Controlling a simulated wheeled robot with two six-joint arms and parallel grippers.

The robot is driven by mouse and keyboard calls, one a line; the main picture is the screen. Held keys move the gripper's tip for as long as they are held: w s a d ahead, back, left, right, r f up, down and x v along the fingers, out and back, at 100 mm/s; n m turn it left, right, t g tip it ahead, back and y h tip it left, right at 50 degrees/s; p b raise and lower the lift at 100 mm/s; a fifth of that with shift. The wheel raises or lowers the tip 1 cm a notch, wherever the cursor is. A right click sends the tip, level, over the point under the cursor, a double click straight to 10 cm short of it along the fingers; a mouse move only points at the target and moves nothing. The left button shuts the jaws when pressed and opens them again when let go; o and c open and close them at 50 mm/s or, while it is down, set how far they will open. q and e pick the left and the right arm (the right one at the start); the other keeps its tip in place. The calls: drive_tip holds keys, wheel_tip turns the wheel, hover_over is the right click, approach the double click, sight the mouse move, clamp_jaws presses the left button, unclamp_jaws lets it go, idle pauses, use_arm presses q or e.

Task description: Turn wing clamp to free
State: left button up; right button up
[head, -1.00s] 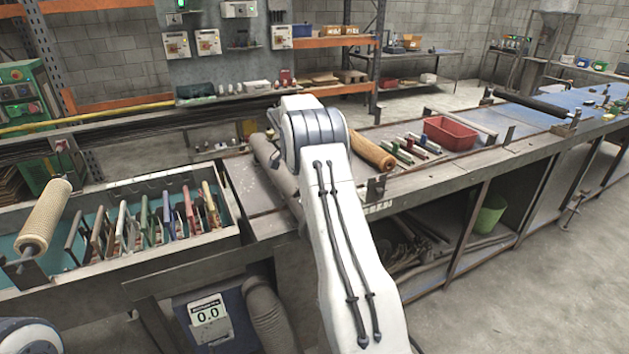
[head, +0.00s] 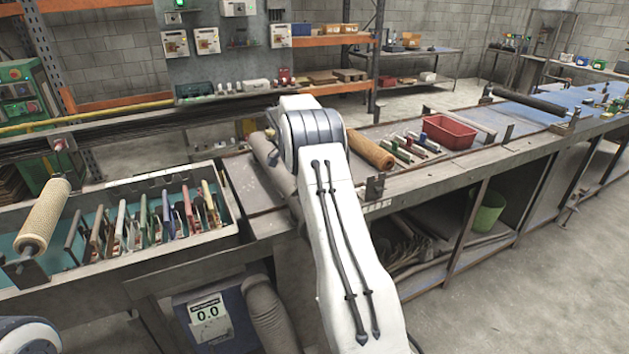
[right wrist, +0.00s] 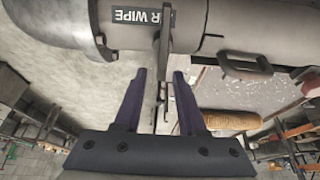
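In the right wrist view, my right gripper (right wrist: 159,75) is open, with its two dark purple fingers apart. A narrow dark metal piece, seemingly the wing clamp (right wrist: 164,45), stands out from a grey pipe (right wrist: 188,16) and reaches toward the gap between the fingertips. I see no clear contact between it and either finger. In the head view my right arm covers this spot, so the clamp and gripper are hidden there. Only a bit of my left arm shows at the lower left; my left gripper is out of view.
In the head view, a tan roll (head: 370,150) and a red bin (head: 449,132) lie on the bench. A rack of coloured tools (head: 150,222) stands at left.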

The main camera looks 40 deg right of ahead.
drive_tip(key=b+v, duration=0.1)
drive_tip(key=v, duration=0.9)
drive_tip(key=shift+a+r, duration=0.1)
drive_tip(key=shift+r, duration=0.15)
drive_tip(key=shift+a, duration=0.1)
drive_tip(key=s+a+n+t+y, duration=0.1)
drive_tip(key=s+a+n, duration=0.3)
drive_tip(key=a, duration=0.7)
drive_tip(key=s+a+n+y, duration=0.1)
drive_tip(key=s+a+n, duration=0.2)
drive_tip(key=a+n, duration=0.55)
drive_tip(key=s+a+n+t+y, duration=0.1)
drive_tip(key=s+a+n, duration=0.2)
drive_tip(key=a, duration=1.1)
drive_tip(key=s+a+f+n, duration=0.2)
drive_tip(key=s+n, duration=0.2)
drive_tip(key=s, duration=0.4)
drive_tip(key=s+a+f+n+y, duration=0.1)
drive_tip(key=s+a+f+n, duration=0.2)
drive_tip(key=s, duration=0.6)
drive_tip(key=s+a+f+n+y, duration=0.1)
drive_tip(key=s+a+f+n, duration=0.1)
drive_tip(key=s+n, duration=0.3)
drive_tip(key=s, duration=0.4)
drive_tip(key=shift+a+f+n+g, duration=0.25)
drive_tip(key=shift+a+n+g, duration=0.1)
drive_tip(key=shift+a+g, duration=0.05)
